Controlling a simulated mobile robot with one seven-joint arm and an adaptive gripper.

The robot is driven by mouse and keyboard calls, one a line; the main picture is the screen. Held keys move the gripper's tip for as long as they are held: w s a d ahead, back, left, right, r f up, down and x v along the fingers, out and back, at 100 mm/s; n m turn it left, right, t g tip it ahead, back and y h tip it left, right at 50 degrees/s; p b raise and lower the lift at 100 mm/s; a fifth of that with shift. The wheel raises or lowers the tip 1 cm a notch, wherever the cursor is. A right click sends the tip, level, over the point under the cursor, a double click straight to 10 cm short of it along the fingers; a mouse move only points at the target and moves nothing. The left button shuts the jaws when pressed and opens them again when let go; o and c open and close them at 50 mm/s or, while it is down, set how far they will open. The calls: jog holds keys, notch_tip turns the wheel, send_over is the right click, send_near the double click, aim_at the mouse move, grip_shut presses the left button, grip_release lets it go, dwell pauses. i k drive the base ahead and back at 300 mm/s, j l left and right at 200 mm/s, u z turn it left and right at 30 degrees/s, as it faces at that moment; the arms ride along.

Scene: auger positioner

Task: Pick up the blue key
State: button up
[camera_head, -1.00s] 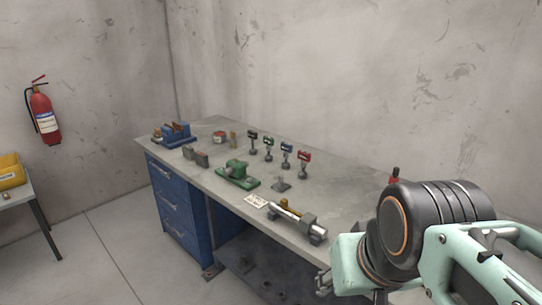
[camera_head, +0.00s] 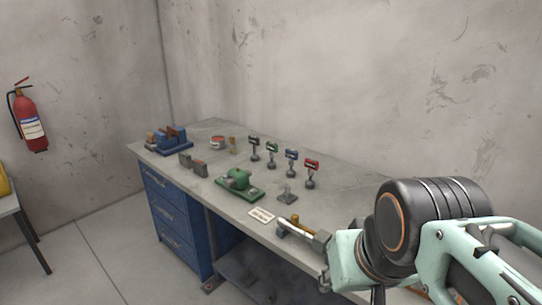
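The blue key (camera_head: 291,156) stands upright on the grey workbench (camera_head: 215,185). It has a blue head on a thin stem with a dark base. It is third from the left in a row, between a green-headed key (camera_head: 272,148) and a red-headed key (camera_head: 311,166). A black-headed key (camera_head: 254,142) stands at the row's left end. My arm fills the lower right of the head view, apart from the keys in the picture. I cannot make out my gripper's fingers.
A green device (camera_head: 238,182), a small stand (camera_head: 287,195) and a white label (camera_head: 262,215) are in front of the keys. A blue vise (camera_head: 170,141) stands far left. A wall rises behind the bench.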

aim_at(292, 155)
jog(key=i+j+z, duration=0.1)
jog(key=i+j, duration=0.5)
jog(key=i, duration=0.2)
jog(key=i+j, duration=0.7)
jog(key=i+l+z, duration=0.05)
